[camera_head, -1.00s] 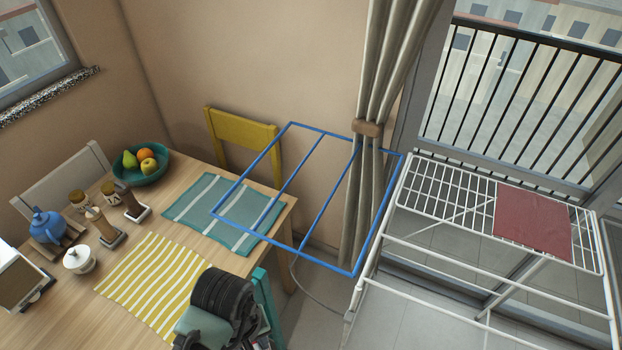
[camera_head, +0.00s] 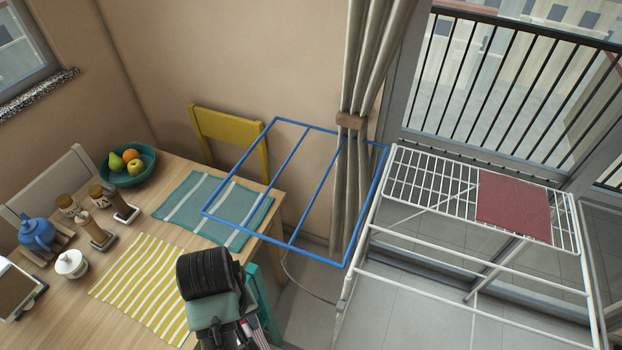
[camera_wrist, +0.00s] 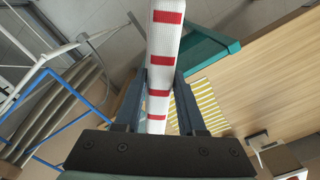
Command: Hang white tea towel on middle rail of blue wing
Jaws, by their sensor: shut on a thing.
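A white tea towel (camera_wrist: 162,50) with red stripes hangs as a narrow strip between the fingers of my gripper (camera_wrist: 161,88) in the wrist view. My gripper is shut on it. In the head view, a bit of white and red cloth shows below my dark wrist at the bottom edge; the fingers are mostly hidden. The blue wing (camera_head: 232,173) extends left from the white drying rack, with inner rails (camera_head: 317,191) between its outer bars. Its rails look bare. My gripper is in front of the wing and apart from it. Blue bars (camera_wrist: 62,84) also show left in the wrist view.
The white rack (camera_head: 432,160) holds a dark red cloth (camera_head: 513,208). The wooden table (camera_head: 150,205) carries a fruit bowl (camera_head: 127,165), teapot, jars and striped mats. A yellow chair (camera_head: 228,128) stands behind it, a teal chair (camera_head: 266,305) by my arm. A curtain (camera_head: 352,70) hangs behind the wing.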

